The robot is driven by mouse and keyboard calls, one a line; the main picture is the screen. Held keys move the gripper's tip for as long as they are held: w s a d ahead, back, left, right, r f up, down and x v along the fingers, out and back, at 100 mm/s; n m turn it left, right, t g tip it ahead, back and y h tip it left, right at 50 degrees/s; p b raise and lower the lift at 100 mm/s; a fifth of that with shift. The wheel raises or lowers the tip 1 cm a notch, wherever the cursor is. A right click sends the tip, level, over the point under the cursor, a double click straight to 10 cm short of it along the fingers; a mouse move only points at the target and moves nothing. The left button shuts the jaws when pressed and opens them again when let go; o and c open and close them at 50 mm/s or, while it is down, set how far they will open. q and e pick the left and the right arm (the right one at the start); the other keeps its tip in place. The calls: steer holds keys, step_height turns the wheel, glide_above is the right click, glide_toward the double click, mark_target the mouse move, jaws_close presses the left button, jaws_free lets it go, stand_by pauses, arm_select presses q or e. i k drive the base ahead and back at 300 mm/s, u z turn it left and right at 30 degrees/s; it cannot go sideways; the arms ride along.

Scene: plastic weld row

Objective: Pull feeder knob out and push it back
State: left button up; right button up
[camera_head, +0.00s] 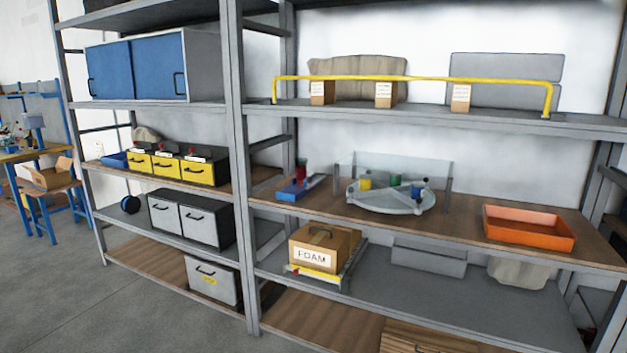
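On the middle right shelf stands a small blue device (293,190) with a red cylinder (301,170) upright on it. It may be the feeder, but its knob is too small to make out. Neither of my grippers is in view, and nothing touches these things.
Beside the blue device is a round clear-walled turntable (390,200) with coloured cups. An orange tray (529,230) stands to the right, with bare shelf between. A FOAM box (322,250) is below. A yellow rail (415,78) runs along the upper shelf. Metal uprights (238,170) divide the rack.

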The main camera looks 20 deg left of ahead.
mark_target(310, 175)
steer(key=u, duration=0.55)
steer(key=i, duration=0.7)
steer(key=u, duration=0.9)
steer(key=i, duration=1.4)
steer(key=z, duration=0.2)
